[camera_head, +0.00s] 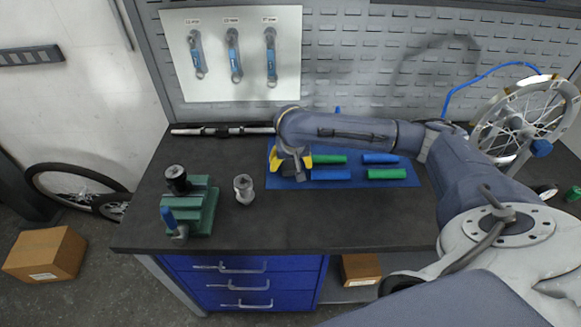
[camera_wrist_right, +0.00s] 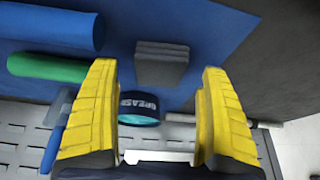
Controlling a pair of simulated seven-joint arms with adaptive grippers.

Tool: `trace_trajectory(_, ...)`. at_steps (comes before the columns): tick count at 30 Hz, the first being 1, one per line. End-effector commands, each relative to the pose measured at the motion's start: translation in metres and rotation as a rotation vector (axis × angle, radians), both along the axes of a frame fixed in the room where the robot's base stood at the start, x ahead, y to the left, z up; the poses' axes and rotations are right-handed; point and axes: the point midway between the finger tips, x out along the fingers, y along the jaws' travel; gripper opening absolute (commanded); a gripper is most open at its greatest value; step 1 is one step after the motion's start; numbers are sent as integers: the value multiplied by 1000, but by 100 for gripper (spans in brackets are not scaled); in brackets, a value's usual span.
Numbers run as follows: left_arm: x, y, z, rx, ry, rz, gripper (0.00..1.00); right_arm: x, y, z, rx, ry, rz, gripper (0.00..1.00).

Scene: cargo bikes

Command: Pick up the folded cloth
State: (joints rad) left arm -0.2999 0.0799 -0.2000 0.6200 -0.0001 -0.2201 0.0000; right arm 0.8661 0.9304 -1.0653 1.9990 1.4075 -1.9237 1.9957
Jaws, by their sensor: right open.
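The folded cloth (camera_wrist_right: 162,64) is a small dark grey layered stack on the blue mat (camera_wrist_right: 222,30) in the right wrist view. It lies ahead of and between the two yellow fingers of my right gripper (camera_wrist_right: 160,70), with no contact visible. In the head view my right gripper (camera_head: 290,161) is open over the left end of the mat (camera_head: 402,180). There I cannot clearly tell the cloth from the gripper parts. My left gripper is not in view.
A grease tin (camera_wrist_right: 139,107) stands close to the cloth. Blue and green cylinders (camera_head: 386,174) lie on the mat. A green vise block (camera_head: 200,210) and a metal part (camera_head: 244,189) stand to the left. A bar (camera_head: 222,130) lies along the back. The front worktop is clear.

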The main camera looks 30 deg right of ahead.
Motion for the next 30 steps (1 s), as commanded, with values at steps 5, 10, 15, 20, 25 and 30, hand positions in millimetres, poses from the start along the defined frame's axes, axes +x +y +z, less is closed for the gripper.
trace_trajectory(5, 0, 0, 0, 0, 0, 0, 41, 5, -2, -13, 0, 1, 0, 80)
trace_trajectory(10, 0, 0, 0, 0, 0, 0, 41, 6, -3, -16, 0, 0, -1, 80)
trace_trajectory(15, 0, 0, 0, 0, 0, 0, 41, 6, -3, -16, 0, 0, -1, 78)
trace_trajectory(20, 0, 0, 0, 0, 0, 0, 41, 6, -3, -16, 0, 0, -1, 59)
trace_trajectory(25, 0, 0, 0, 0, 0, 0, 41, 6, -3, -16, 0, 0, -1, 40)
trace_trajectory(30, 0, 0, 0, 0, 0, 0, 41, 6, -3, -16, 0, 0, -1, 27)
